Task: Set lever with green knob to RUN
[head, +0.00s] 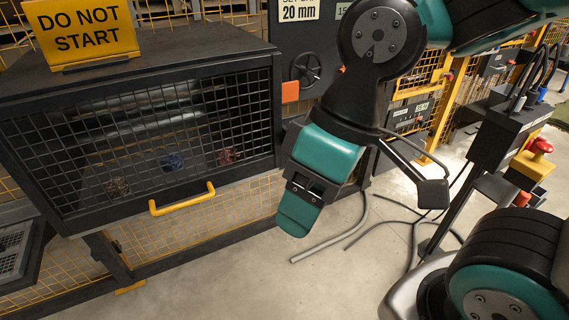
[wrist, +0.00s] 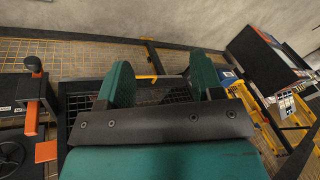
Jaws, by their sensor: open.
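I cannot make out a green knob or a RUN mark in either view. In the wrist view, a lever with a dark knob (wrist: 34,65) stands at the left on a dark panel, with orange parts below it; the knob's colour is too dim to tell. My gripper (wrist: 163,72) shows as two teal fingers spread apart with nothing between them. In the head view my gripper (head: 298,213) hangs pointing down, in front of the machine's right side and clear of the floor. The lever is left of the fingers and apart from them in the wrist view.
A mesh guard (head: 150,130) with a yellow handle (head: 182,199) fills the left. A yellow DO NOT START sign (head: 85,32) stands on top. A handwheel (head: 307,70) is on the dark panel. A red button (head: 540,147) tops a yellow box at right. Cables lie on the floor.

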